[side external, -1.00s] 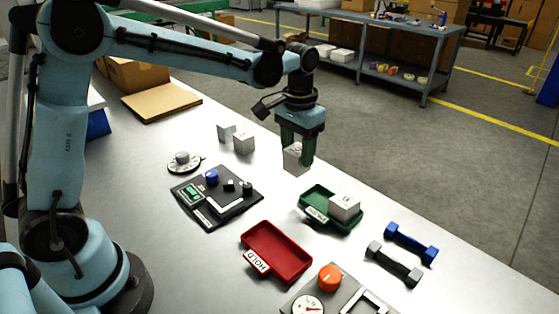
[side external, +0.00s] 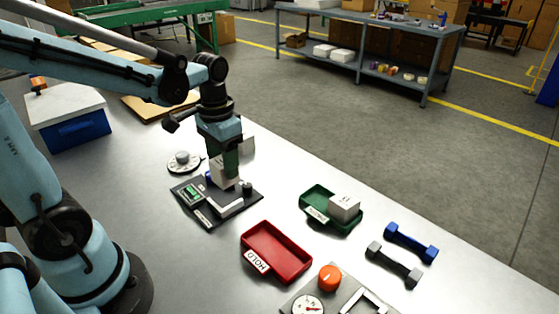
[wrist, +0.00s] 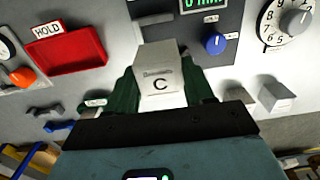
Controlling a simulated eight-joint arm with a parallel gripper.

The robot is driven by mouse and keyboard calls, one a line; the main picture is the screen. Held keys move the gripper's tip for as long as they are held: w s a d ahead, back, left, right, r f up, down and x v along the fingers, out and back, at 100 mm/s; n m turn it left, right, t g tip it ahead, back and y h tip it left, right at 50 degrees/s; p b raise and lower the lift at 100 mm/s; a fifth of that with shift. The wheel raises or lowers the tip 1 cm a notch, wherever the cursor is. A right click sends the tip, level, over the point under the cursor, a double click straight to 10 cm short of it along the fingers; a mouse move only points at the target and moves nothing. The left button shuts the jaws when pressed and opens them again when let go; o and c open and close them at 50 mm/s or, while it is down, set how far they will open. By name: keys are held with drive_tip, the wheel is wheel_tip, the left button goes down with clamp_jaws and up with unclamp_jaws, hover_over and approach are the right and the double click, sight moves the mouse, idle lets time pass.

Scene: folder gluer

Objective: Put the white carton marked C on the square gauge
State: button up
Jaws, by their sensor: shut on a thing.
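The white carton marked C (wrist: 160,85) is held between the green fingers of my gripper (side external: 224,172), which is shut on it. The held carton also shows in the side view (side external: 221,173), partly covered by a finger. The square gauge (side external: 207,213) is a dark plate with a green display, a blue knob and a white L-shaped stop. The carton is over the gauge's back part, behind the L-shaped stop; whether it touches the plate I cannot tell. The gauge shows at the top of the wrist view (wrist: 194,52).
A red HOLD tray (side external: 276,243) lies in front. A green tray (side external: 316,214) to the right holds another white carton (side external: 344,206). A white dial (side external: 183,163) is just behind the gauge. Another white carton (side external: 247,143) stands behind my gripper. Two dumbbells lie at right.

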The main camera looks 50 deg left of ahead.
sight(223, 182)
drive_tip(key=shift+s+a+f, duration=0.2)
drive_tip(key=shift+s+f, duration=0.1)
drive_tip(key=shift+f, duration=2.8)
drive_tip(key=o, duration=1.1)
drive_tip(key=shift+r, duration=0.15)
drive_tip(key=shift+r, duration=4.85)
